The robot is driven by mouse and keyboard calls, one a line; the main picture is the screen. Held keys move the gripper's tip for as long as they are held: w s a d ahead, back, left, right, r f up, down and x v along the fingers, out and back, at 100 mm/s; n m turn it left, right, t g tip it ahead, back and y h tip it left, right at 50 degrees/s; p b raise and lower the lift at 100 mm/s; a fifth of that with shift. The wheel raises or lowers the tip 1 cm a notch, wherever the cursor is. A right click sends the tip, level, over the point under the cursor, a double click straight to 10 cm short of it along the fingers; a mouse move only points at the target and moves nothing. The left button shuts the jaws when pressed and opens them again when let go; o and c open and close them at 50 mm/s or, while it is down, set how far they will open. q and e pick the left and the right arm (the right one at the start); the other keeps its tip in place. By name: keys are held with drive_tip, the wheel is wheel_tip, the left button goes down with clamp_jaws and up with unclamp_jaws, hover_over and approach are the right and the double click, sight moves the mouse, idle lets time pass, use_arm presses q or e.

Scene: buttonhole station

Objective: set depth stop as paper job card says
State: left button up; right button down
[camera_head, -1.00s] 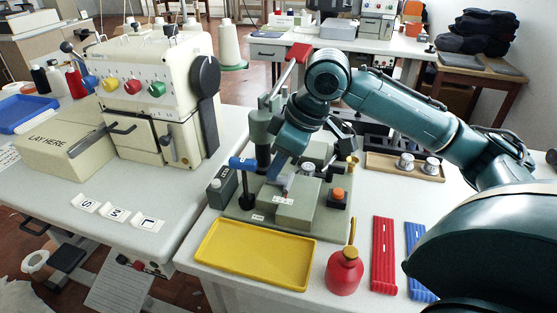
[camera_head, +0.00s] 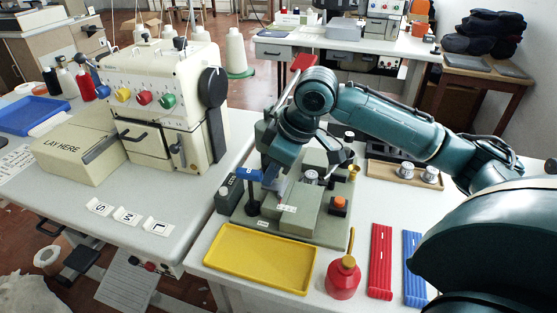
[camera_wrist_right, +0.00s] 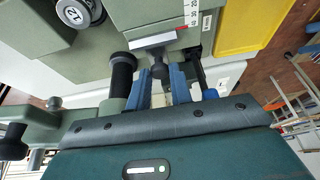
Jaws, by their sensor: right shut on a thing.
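The green buttonhole fixture (camera_head: 297,222) stands on the right-hand table, with a white strip label on its front block. In the right wrist view a white scale (camera_wrist_right: 192,14) with printed numbers runs along the block's edge. My right gripper (camera_head: 272,184) reaches down over the left side of this block. In the right wrist view its two blue fingers (camera_wrist_right: 162,88) are closed around a small dark knob (camera_wrist_right: 159,69) below the block. My left gripper is out of view.
A blue-handled post (camera_head: 249,174) stands close left of my right gripper. A yellow tray (camera_head: 262,289), red oil can (camera_head: 343,280) and red and blue strips lie in front. A wooden tray with metal knobs (camera_head: 388,174) is at right. The cream machine (camera_head: 150,85) stands left.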

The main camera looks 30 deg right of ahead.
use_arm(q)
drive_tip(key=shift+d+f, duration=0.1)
use_arm(e)
drive_tip(key=shift+w+a+r, duration=0.1)
drive_tip(key=shift+w+a, duration=0.05)
drive_tip(key=c, duration=1.3)
unclamp_jaws()
drive_tip(key=shift+o, duration=0.2)
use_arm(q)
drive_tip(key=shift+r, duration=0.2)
use_arm(e)
drive_tip(key=shift+r, duration=0.2)
use_arm(q)
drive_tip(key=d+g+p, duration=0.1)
drive_tip(key=p, duration=0.1)
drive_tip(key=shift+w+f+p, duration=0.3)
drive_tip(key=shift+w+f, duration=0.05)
use_arm(e)
drive_tip(key=v, duration=1.2)
drive_tip(key=shift+d+r, duration=0.2)
drive_tip(key=shift+r, duration=0.05)
